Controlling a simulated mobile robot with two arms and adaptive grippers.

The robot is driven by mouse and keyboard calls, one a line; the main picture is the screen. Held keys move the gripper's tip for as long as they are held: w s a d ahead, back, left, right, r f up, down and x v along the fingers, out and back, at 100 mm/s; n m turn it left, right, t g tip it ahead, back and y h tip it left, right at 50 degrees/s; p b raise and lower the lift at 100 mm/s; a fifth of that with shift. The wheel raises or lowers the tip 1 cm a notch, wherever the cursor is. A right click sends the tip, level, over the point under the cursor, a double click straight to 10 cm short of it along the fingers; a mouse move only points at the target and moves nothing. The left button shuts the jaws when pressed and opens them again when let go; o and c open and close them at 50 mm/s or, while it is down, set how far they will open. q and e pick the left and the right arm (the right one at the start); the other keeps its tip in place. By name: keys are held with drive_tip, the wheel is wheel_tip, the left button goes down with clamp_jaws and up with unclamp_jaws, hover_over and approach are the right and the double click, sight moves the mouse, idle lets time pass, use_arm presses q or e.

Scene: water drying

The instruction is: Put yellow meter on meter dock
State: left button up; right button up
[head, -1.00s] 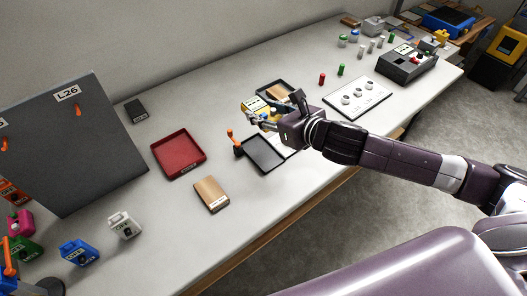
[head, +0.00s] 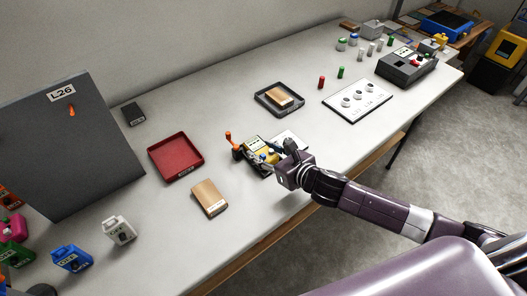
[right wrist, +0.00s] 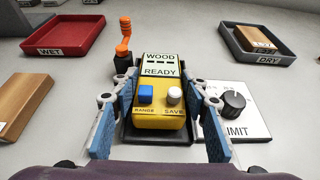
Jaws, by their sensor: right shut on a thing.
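The yellow meter (head: 264,157) is between the fingers of my right gripper (head: 272,155). My left gripper is not in view.
An orange-tipped probe (right wrist: 124,38) stands just behind the dock. A white dial plate (right wrist: 238,112) lies to its right. The red wet tray (head: 176,157), a wood block (head: 209,198) and the dark dry tray (head: 279,100), holding another block (head: 283,95), are nearby.

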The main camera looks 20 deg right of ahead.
drive_tip(key=shift+r, duration=0.15)
drive_tip(key=o, duration=1.4)
drive_tip(key=shift+f, duration=0.2)
drive_tip(key=shift+r, duration=0.15)
drive_tip(key=v, duration=1)
drive_tip(key=shift+b+v, duration=0.35)
drive_tip(key=shift+v, duration=0.65)
